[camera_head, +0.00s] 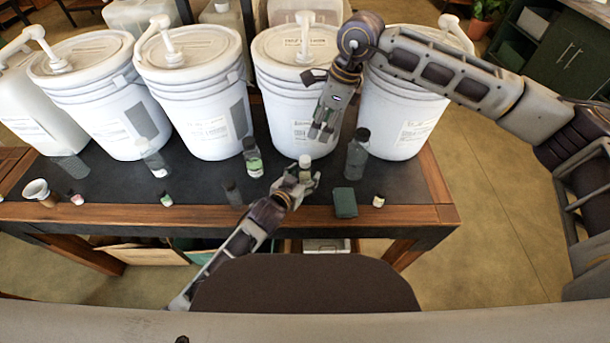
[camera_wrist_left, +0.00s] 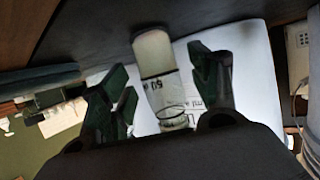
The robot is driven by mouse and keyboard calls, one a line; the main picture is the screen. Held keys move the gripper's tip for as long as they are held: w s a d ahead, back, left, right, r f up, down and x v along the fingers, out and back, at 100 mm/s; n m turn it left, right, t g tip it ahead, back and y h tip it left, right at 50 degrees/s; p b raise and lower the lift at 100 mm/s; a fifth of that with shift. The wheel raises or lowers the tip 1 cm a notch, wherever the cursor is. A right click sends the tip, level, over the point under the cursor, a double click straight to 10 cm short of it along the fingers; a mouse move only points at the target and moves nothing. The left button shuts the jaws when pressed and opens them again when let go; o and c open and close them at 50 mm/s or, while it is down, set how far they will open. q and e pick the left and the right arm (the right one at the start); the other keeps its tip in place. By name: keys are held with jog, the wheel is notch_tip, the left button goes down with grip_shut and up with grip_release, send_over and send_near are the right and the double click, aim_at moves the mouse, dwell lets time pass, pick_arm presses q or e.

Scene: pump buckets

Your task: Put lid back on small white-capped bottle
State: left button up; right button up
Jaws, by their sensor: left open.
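The small white-capped bottle (camera_head: 305,161) stands near the front of the dark tabletop, with its white cap seen on top. Its lower part is hidden by my left gripper in the head view. My right gripper (camera_head: 320,134) hangs fingers-down above and behind the bottle, in front of a bucket. Whether it is open is unclear.
White pump buckets (camera_head: 198,95) line the back of the table (camera_head: 110,211). A green-labelled bottle (camera_head: 252,158) stands left of my left gripper; a dark bottle (camera_head: 357,155) and a green block (camera_head: 345,203) stand right. Small lids and a beige cup (camera_head: 38,193) lie along the front edge.

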pick_arm(q)
jog(key=shift+w+d+f, duration=0.25)
jog(key=shift+w, duration=0.35)
grip_shut()
